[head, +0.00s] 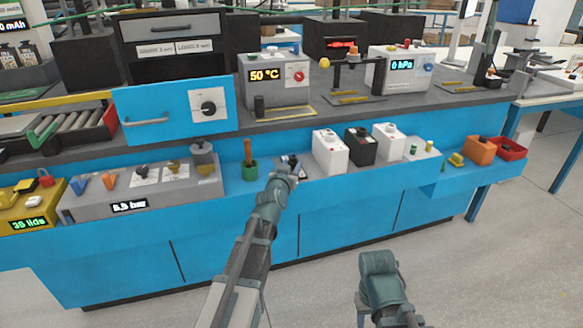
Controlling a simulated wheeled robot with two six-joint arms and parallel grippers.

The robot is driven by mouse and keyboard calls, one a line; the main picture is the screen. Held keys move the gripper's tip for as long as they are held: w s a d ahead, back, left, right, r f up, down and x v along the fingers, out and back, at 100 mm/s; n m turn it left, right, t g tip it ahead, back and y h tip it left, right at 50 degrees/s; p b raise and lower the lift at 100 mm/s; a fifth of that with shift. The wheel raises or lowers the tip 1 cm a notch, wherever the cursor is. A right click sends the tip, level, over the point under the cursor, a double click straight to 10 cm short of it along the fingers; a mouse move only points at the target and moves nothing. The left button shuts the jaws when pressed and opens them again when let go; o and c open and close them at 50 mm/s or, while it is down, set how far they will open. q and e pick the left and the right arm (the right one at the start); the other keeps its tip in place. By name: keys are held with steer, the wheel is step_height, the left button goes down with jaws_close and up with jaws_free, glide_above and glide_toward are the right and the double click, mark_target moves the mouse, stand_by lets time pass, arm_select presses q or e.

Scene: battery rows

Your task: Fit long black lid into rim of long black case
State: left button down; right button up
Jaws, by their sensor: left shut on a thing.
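My left gripper (289,168) is at the front ledge of the blue bench, just left of the row of cases. It is shut on a small dark thing, which I take to be the long black lid; the gripper hides much of it and its outline is unclear. A black case (361,149) stands upright between two white cases (330,153) (389,143), to the right of the gripper and apart from it. The black case's rim is too small to make out. My right arm shows at the bottom, but its gripper is not visible.
A grey panel (145,190) marked 5.5 bar is farther left. An orange box (480,151) and a red bin (511,149) are at the right. The 50 °C instrument (275,82) stands behind.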

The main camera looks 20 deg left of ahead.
arm_select(q)
steer(key=shift+c, duration=2.2)
jaws_free()
